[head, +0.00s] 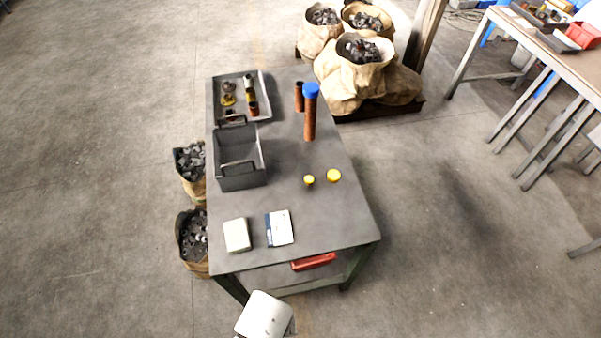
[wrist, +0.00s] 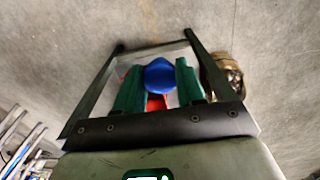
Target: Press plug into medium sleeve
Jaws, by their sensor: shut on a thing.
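My gripper (wrist: 158,70) shows in the wrist view, with its two green fingers shut on a blue rounded plug (wrist: 160,76). The fingers are not visible in the head view. I cannot tell which one is the medium sleeve. The held plug is apart from both sleeves.
Two yellow round pieces (head: 333,175) lie mid-table. A grey bin (head: 241,175) and a tray of small parts (head: 265,108) stand at left. A white box (head: 236,235) and a card (head: 279,228) lie near the front. Sacks (head: 355,75) stand behind. Open floor lies right.

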